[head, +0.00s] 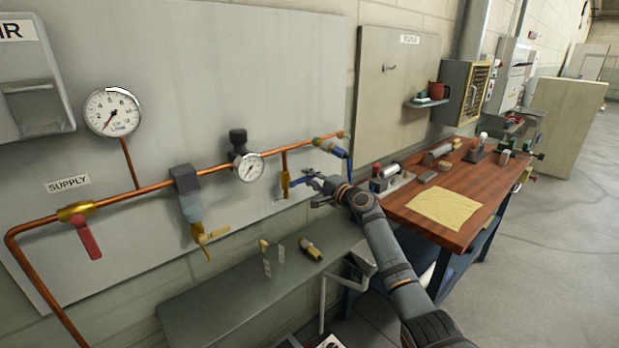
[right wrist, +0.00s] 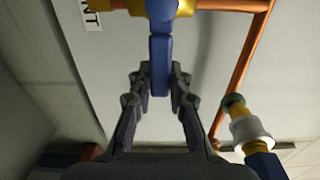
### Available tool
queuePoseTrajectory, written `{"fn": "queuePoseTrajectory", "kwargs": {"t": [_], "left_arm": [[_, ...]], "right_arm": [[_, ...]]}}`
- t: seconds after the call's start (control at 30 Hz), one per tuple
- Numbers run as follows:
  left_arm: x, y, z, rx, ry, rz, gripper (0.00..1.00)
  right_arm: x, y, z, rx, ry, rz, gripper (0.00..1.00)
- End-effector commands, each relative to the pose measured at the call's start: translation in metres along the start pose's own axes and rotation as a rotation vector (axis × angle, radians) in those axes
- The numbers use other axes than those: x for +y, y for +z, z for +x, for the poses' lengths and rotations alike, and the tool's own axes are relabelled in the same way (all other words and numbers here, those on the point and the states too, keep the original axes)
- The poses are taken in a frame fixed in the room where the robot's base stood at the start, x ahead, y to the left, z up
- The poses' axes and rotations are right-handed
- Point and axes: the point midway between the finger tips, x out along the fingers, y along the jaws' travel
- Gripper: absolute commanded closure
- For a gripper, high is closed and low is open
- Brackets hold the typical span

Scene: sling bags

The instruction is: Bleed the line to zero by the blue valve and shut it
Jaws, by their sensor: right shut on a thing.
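The blue valve has a brass body (head: 285,184) on a short copper branch below the main pipe. In the right wrist view its blue lever (right wrist: 160,75) hangs straight down in the picture from the brass body. My right gripper (head: 308,190) is at this valve, and its fingers (right wrist: 160,85) are shut on the blue lever. The fingers partly hide the valve in the head view. The large line gauge (head: 113,111) has its needle toward the lower left; the exact reading is too small to tell. My left gripper is not in view.
The copper pipe also carries a supply valve with a red lever (head: 88,238), a filter bowl (head: 191,208) and a regulator gauge (head: 249,167). A blue hose coupling (head: 329,146) sits close above my right gripper. A grey shelf (head: 240,298) and wooden bench (head: 470,190) stand below and right.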

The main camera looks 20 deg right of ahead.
Motion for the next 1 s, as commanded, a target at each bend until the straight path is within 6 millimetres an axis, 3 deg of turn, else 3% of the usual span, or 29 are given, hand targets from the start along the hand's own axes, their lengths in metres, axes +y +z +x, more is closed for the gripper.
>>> {"fn": "queuePoseTrajectory", "kwargs": {"t": [0.3, 0.33, 0.5, 0.8, 1.0], "left_arm": [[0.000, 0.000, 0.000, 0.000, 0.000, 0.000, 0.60], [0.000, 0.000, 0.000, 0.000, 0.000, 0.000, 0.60], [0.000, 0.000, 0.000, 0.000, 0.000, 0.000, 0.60], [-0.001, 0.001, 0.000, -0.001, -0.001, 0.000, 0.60], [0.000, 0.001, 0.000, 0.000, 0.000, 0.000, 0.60]], "right_arm": [[0.002, 0.000, 0.000, -0.001, 0.002, 0.009, 1.00], [0.002, 0.000, 0.000, -0.001, 0.002, 0.009, 0.79], [0.002, 0.000, 0.000, -0.001, 0.002, 0.007, 0.58], [0.001, 0.000, -0.002, 0.000, 0.001, 0.004, 0.58], [0.003, 0.000, -0.032, 0.000, 0.003, -0.001, 0.58]]}}
